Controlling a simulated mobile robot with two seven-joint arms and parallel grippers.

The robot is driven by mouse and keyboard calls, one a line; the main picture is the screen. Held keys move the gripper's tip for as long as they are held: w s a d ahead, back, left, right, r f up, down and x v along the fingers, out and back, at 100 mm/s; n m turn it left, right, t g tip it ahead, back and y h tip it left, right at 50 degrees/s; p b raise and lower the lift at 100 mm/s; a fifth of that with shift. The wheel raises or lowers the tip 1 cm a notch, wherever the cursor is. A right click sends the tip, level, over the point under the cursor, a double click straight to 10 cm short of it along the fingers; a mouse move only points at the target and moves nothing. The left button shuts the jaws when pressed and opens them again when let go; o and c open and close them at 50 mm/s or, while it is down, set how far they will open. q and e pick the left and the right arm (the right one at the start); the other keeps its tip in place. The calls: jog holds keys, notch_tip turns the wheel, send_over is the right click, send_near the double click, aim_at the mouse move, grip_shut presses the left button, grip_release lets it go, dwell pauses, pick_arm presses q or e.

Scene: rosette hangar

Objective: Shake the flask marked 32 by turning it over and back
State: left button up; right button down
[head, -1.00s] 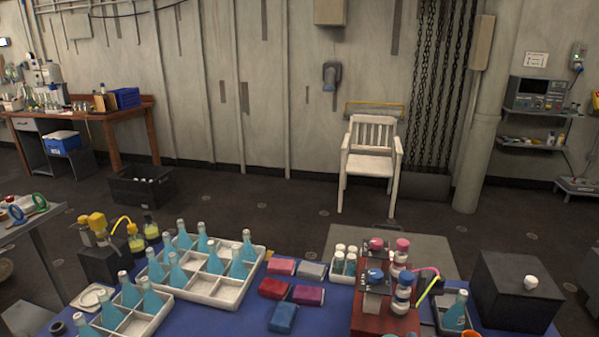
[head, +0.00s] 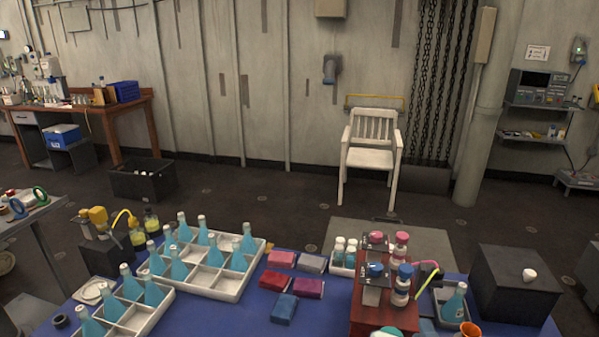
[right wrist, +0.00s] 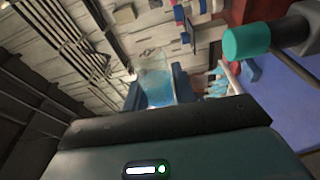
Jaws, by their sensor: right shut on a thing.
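In the right wrist view a clear flask (right wrist: 155,78) with blue liquid is held between the dark blue fingers of my right gripper (right wrist: 156,92). The gripper is shut on it. The wrist view is strongly turned, so I cannot tell exactly how the flask is tilted. No number is readable on it. Neither gripper shows in the head view, and my left gripper shows in no view.
On the blue table, white trays (head: 213,283) hold several teal bottles. Coloured blocks (head: 283,309) lie in the middle. A red stand (head: 372,318) with capped bottles, a grey tray with one bottle (head: 454,306) and a black box (head: 515,285) stand to the right.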

jog(key=m, duration=1)
jog(key=shift+a, duration=0.15)
jog(key=n, duration=1.7)
jog(key=shift+n, duration=0.4)
